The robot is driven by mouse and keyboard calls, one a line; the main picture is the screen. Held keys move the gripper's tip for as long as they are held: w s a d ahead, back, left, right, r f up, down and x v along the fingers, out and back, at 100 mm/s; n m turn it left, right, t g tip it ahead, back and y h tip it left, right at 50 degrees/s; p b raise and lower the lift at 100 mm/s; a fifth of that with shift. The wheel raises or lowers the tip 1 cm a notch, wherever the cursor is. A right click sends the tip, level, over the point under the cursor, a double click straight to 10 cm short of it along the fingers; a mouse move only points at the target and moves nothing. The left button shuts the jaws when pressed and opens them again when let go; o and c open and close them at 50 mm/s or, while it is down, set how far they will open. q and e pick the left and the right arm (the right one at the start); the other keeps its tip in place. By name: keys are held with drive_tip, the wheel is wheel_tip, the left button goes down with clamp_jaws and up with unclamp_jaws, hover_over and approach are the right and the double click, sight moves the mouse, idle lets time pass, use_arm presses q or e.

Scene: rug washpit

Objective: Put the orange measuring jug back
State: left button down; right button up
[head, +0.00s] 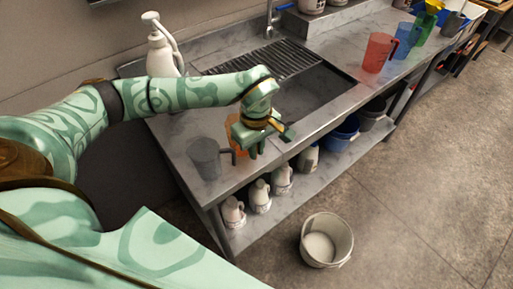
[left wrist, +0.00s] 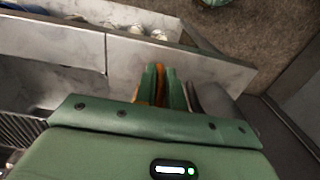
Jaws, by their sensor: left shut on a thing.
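The orange measuring jug (head: 233,125) stands at the near left end of the steel counter (head: 178,138), largely hidden behind my left gripper (head: 250,150). In the left wrist view, orange (left wrist: 160,88) shows between and beside the green fingers of my left gripper (left wrist: 163,80), which is shut on the jug. I cannot tell whether the jug's base touches the counter. A grey translucent jug (head: 204,158) stands just left of it, its dark handle toward the orange jug. My right gripper is not in view.
A white pump bottle (head: 160,52) stands behind my left arm. The sink (head: 312,95) lies beyond the gripper. A red jug (head: 378,53), blue jug (head: 403,40) and green jug (head: 423,28) stand farther right. A white bucket (head: 327,241) is on the floor.

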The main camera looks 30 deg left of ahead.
use_arm(q)
drive_tip(key=c, duration=1.5)
unclamp_jaws()
drive_tip(key=shift+f, duration=0.1)
wheel_tip(320, 180, up, 12)
drive_tip(key=shift+r+p, duration=0.1)
drive_tip(key=shift+p, duration=0.75)
